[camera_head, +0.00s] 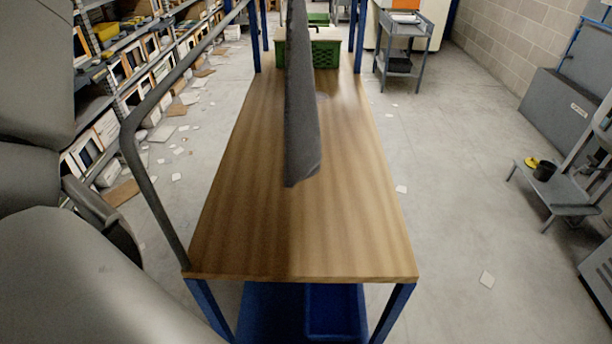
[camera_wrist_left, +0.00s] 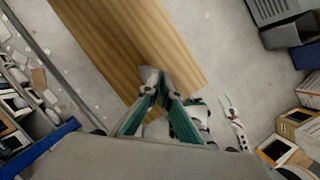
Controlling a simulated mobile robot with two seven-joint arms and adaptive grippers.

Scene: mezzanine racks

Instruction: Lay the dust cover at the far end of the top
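The dark grey dust cover (camera_head: 302,110) hangs upright as a narrow strip in the head view. Its upper end runs out of the picture, and what holds it is hidden. Its lower edge is in front of the middle of the wooden top (camera_head: 255,215); I cannot tell whether it touches. The top also shows in the left wrist view (camera_wrist_left: 115,45).
A green crate (camera_head: 322,56) stands at the top's far end. A grey rail (camera_head: 150,185) runs along the left side. Loaded shelves (camera_head: 110,75) line the left wall. A small grey cart (camera_head: 402,40) stands far right. The near part of the top is clear.

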